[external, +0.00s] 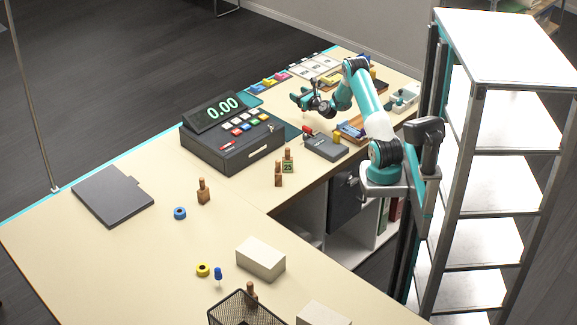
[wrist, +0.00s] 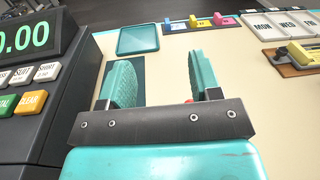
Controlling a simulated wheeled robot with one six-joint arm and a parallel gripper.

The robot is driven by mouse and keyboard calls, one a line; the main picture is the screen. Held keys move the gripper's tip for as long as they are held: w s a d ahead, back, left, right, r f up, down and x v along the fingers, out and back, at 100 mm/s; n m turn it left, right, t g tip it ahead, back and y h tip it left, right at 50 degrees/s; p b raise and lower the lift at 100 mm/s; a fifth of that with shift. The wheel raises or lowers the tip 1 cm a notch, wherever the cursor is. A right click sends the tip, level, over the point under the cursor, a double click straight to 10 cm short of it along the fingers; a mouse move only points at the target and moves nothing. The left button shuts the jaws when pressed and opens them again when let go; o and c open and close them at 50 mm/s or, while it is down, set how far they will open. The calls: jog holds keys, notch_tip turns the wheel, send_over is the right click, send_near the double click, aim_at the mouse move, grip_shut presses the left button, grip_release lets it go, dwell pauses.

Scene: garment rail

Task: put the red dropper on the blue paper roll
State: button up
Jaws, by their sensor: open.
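My gripper (external: 303,98) is open above the counter, to the right of the cash register. In the wrist view its two teal fingers (wrist: 160,75) stand apart with nothing visibly held between them. A small red spot (wrist: 188,101) shows low beside the right finger, mostly hidden by the gripper bar. In the external view a small red item (external: 308,131), which may be the red dropper, is by the dark card terminal, below my gripper. The blue paper roll (external: 180,213) appears as a small blue ring on the counter, left of a wooden stamp.
The cash register (external: 232,140) stands between my gripper and the blue roll. Wooden stamps (external: 203,192), a yellow roll (external: 203,270), a blue dropper (external: 218,275), a pale box (external: 261,258) and a grey pad (external: 112,196) are around.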

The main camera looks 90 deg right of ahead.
jog(key=s+d+m, duration=0.1)
jog(key=s+d+f+m+g+h, duration=0.1)
jog(key=s, duration=0.1)
jog(key=shift+f, duration=0.2)
notch_tip(320, 180, down, 6)
jog(key=shift+f, duration=0.1)
jog(key=shift+p+x, duration=0.45)
jog(key=shift+x, duration=0.45)
jog(key=shift+w+d, duration=0.3)
jog(key=shift+d, duration=0.15)
jog(key=shift+c, duration=0.2)
jog(key=c, duration=1)
jog(key=shift+c, duration=0.2)
